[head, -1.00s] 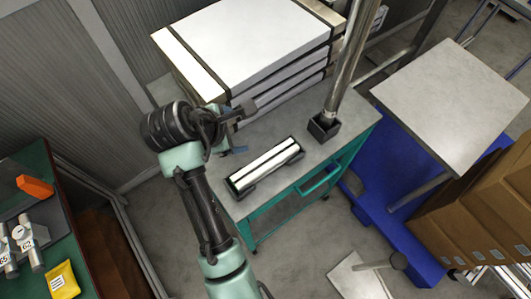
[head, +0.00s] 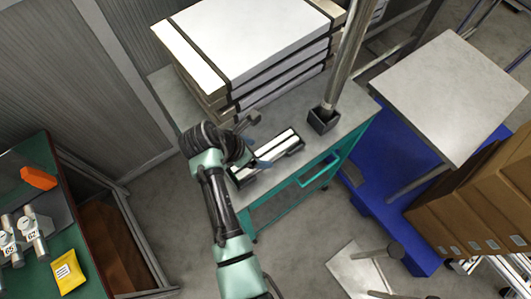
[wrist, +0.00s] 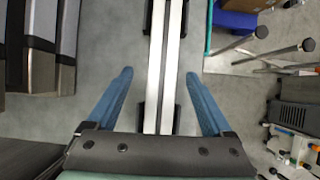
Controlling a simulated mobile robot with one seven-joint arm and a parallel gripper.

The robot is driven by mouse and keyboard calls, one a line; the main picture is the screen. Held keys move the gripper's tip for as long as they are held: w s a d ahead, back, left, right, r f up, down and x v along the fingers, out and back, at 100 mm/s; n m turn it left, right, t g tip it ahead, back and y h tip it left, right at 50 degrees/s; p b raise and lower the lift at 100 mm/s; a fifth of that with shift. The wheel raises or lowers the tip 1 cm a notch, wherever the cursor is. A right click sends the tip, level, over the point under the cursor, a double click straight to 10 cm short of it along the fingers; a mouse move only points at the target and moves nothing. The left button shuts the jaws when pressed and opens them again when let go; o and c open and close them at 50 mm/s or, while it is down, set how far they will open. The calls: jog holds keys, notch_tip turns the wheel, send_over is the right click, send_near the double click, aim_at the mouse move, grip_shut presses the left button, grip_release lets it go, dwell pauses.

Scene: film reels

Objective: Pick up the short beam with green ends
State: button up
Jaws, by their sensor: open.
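The short beam (head: 278,147) is a pale, silvery bar with a dark line along its length. It lies in black supports on the grey top of a green-framed cart (head: 335,128). My arm hides its near left part in the head view, and I cannot make out green ends. My gripper (wrist: 158,75) is open and empty. In the wrist view its blue fingers stand on either side of the beam (wrist: 165,50), apart from it, with the beam running lengthwise between them. The height of the fingers above the beam is unclear.
Stacked white-topped cases (head: 250,40) stand behind the beam on the cart. A metal post in a black socket (head: 323,120) rises to its right. Cardboard boxes (head: 470,200) and a blue base (head: 390,210) are farther right. A green bench (head: 85,225) is at left.

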aim_at(265, 153)
jog(key=x, duration=0.4)
jog(key=shift+d, duration=0.3)
jog(key=shift+r, duration=0.1)
grip_shut()
